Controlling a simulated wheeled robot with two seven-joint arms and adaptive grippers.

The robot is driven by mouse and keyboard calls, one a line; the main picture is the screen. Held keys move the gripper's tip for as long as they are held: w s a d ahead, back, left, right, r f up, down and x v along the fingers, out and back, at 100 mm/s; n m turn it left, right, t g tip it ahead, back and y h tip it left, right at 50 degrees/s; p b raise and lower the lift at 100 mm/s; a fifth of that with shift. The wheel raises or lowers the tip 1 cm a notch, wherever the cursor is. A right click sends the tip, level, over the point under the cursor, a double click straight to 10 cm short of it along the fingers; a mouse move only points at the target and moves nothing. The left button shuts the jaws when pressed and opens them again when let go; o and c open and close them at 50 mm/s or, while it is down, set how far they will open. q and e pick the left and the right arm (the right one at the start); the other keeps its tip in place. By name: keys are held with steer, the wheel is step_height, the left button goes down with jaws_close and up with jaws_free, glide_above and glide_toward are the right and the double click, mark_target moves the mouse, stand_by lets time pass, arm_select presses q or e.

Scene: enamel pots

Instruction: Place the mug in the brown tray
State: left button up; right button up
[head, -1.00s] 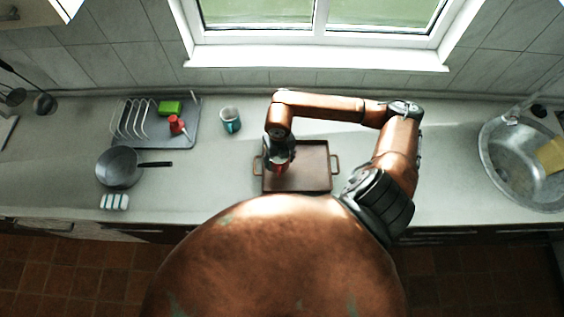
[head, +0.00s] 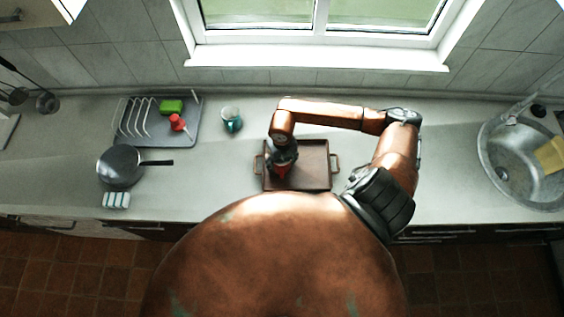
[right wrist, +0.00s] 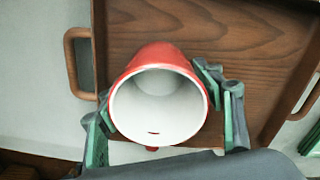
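The mug is red outside and white inside, shown in the right wrist view (right wrist: 140,62) with its open top facing the camera; in the head view a bit of red (head: 283,172) shows under my right gripper (head: 282,163). The green-padded fingers of my right gripper (right wrist: 158,98) lie against both sides of the mug. The mug is over the left part of the brown tray (head: 312,160), with the tray's wooden floor behind it. Whether its base touches the tray is hidden. My left gripper is not in view.
A teal and white cup (head: 231,121) stands left of the tray. Further left are a dish rack (head: 150,140) with a green block and a red item, a dark pan (head: 120,167) and a striped sponge (head: 116,200). A sink (head: 525,165) is at the right.

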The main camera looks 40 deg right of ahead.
steer(key=shift+o, duration=1)
steer(key=shift+r, duration=0.15)
steer(key=shift+r, duration=0.25)
step_height(320, 180, up, 12)
steer(key=b, duration=0.1)
steer(key=shift+f+b, duration=0.2)
steer(key=shift+b, duration=0.1)
